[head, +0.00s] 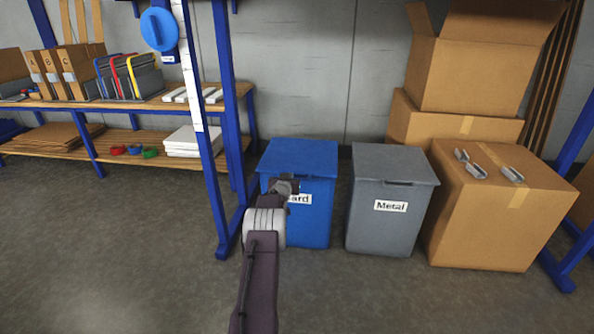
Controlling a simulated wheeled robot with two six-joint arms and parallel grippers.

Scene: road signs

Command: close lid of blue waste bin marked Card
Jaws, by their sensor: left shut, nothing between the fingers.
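The blue waste bin (313,222) stands on the floor in the middle of the head view. Its white label is partly hidden by my arm, and "ard" can be read. Its blue lid (300,155) lies flat over the top and looks shut. My left gripper (287,184) is shut and empty, in front of the bin's upper front just below the lid's front edge. I cannot tell whether it touches the bin. My right gripper is not in view.
A grey bin (385,225) marked Metal stands close to the right, its lid shut. Cardboard boxes (475,230) are stacked further right. A blue-framed shelf (205,130) stands to the left, its upright near the blue bin. The floor (120,260) in front is clear.

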